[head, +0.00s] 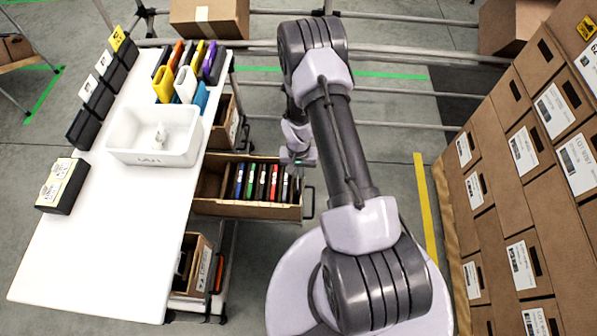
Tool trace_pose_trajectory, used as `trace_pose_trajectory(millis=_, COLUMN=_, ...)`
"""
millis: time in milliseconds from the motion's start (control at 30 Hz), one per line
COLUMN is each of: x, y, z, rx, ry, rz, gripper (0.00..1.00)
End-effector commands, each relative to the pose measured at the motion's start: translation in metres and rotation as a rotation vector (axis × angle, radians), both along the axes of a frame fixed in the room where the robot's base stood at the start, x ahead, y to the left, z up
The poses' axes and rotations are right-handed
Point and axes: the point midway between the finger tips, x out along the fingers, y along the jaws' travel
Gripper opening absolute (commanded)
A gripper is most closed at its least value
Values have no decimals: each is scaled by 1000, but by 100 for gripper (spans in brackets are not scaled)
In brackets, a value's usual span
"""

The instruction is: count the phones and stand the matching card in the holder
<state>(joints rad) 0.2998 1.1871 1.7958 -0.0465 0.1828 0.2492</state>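An open carton (247,210) is tilted out from under the table's right side. Several thin dark phones (262,182) stand on edge in it, with blue, green, red and white showing. My gripper (299,160) is above and right of the carton's back corner, apart from the phones; its fingers are too small to read. Black holders (82,128) line the table's left edge. Small white cards (88,86) stand at some, and a yellow card (117,38) stands at the far one. A dark block (62,187) with pale tops, possibly cards, sits nearer.
A white bin (153,156) with a white item inside stands on the white table (110,245). Coloured upright cases (187,83) stand behind it. More cartons (197,262) sit under the table. A wall of labelled boxes (520,150) is at right. The table's front is clear.

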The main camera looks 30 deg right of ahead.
Motion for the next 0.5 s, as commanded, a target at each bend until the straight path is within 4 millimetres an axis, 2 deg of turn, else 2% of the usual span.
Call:
trace_pose_trajectory(millis=367, x=0, y=0, z=0, rx=0, ry=0, rz=0, gripper=0)
trace_pose_trajectory(millis=500, x=0, y=0, z=0, rx=0, ry=0, rz=0, gripper=27)
